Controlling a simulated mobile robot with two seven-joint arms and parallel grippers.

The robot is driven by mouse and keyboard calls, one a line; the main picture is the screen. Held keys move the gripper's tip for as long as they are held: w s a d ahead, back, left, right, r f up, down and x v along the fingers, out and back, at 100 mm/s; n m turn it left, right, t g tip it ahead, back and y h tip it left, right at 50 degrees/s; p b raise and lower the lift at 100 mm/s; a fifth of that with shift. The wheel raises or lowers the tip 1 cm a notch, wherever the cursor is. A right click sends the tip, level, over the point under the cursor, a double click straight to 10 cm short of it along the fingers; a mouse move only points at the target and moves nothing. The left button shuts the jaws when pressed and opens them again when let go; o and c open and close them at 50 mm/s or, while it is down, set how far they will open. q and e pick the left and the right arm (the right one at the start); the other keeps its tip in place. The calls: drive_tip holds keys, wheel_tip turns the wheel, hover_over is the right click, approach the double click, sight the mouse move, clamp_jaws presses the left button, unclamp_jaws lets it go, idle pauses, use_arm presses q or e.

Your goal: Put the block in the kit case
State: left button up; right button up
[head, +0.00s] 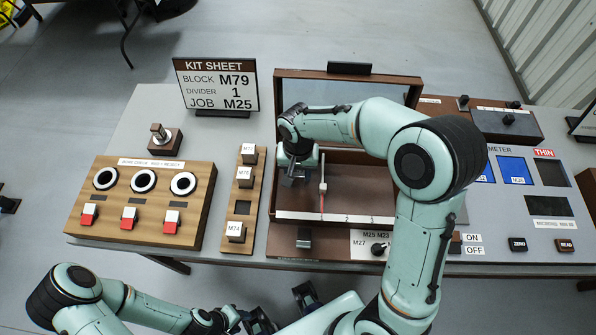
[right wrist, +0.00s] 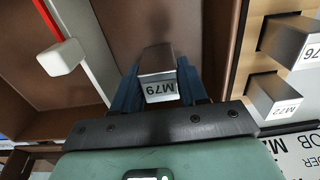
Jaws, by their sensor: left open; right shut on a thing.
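The block (right wrist: 158,88), a grey metal piece marked M79, is held between the fingers of my right gripper (head: 293,180). It shows clearly in the right wrist view; in the head view the gripper mostly hides it. The kit case (head: 272,200) is brown, with its lid raised at the back. My right gripper is shut on the block at the case's left compartment, left of the white divider (head: 323,180). I cannot tell whether the block touches the case floor. My left gripper (head: 283,308) is open and empty in front of the table.
A kit sheet sign (head: 217,85) reads block M79, divider 1, job M25. A wooden rack (head: 243,205) with several marked blocks stands close left of the case. A gauge board (head: 145,200) is further left. A meter panel (head: 530,190) stands at right.

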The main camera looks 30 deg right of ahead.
drive_tip(key=shift+f, duration=0.15)
drive_tip(key=o, duration=1.2)
wheel_tip(320, 180, up, 12)
drive_tip(key=p, duration=0.1)
